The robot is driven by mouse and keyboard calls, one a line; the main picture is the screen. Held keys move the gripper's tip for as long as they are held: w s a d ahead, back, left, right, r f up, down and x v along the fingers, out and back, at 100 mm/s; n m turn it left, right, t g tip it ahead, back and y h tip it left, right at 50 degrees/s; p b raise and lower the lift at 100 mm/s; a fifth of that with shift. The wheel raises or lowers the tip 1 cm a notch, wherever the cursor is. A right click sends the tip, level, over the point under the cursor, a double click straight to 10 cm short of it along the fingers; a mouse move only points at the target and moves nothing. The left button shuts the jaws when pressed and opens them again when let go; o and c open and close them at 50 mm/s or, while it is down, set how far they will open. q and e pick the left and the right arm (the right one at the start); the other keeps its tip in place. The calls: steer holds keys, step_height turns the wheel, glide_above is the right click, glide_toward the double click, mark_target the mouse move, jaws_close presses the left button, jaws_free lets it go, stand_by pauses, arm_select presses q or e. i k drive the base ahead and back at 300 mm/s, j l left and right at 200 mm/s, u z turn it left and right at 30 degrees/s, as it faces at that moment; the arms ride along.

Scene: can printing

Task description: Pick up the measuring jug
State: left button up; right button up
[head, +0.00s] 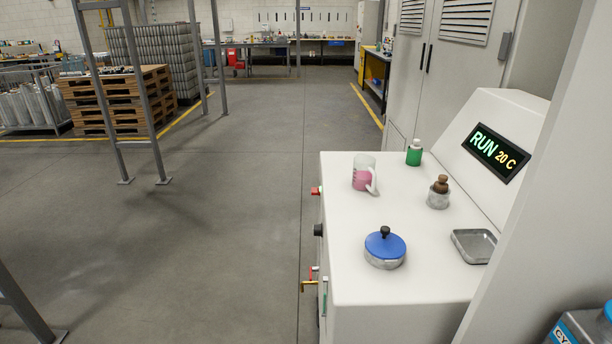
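The measuring jug (363,173) is a clear jug with pink liquid in its lower part and a pale handle on its right side. It stands upright near the back left of the white machine's top (335,230). Nothing touches it. Neither of my grippers shows in the head view.
On the same top are a green bottle with a white cap (414,153), a grey jar with a brown stopper (438,193), a blue-lidded round pot (385,249) and a shallow metal tray (472,246). A sloped display panel (497,152) rises at right. The floor (230,200) left of the machine is clear.

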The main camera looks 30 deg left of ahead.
mark_target(365, 176)
steer(key=i+l+u, duration=0.1)
steer(key=u, duration=0.25)
steer(key=i+l+u, duration=0.15)
steer(key=i+u, duration=0.25)
steer(key=k, duration=0.2)
steer(key=j+z, duration=0.45)
steer(key=j, duration=0.25)
steer(key=i+j+z, duration=0.35)
steer(key=j+z, duration=0.15)
steer(key=j, duration=0.35)
steer(key=i+j+z, duration=0.15)
steer(key=j+z, duration=0.35)
steer(key=j, duration=0.35)
steer(key=j+z, duration=0.5)
steer(key=j, duration=0.45)
